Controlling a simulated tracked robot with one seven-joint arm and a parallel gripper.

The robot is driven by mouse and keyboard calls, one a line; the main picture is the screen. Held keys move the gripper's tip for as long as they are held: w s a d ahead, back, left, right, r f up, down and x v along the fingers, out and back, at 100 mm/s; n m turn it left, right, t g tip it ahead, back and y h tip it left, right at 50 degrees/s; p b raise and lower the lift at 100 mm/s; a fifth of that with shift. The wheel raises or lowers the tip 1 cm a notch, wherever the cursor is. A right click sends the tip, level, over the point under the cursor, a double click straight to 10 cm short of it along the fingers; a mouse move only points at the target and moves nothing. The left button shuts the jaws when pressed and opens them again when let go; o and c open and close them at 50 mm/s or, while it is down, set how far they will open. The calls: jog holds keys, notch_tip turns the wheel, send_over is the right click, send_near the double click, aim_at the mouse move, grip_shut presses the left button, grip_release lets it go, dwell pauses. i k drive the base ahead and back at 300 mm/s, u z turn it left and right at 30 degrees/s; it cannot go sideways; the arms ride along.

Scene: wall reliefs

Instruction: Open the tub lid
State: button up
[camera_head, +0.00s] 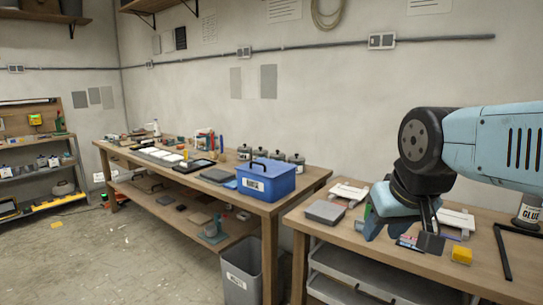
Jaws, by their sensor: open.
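A blue tub (268,182) with a white label on its front stands near the right end of the long wooden bench (215,185). A blue lid with a raised handle appears to be on top of it, seemingly shut. My gripper (403,236) hangs over the nearer table at the right, pointing down, open. It is well to the right of the tub and apart from it. Nothing shows between its fingers. The tub's far side is hidden.
Several dark jars (279,156) stand right behind the tub. A grey case (325,212) and a yellow block (461,254) lie on the nearer table (410,262). A grey bin (241,272) stands below the bench end. The floor at the left is mostly clear.

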aim_at(268, 169)
jog(key=i, duration=1.2)
jog(key=u, duration=0.4)
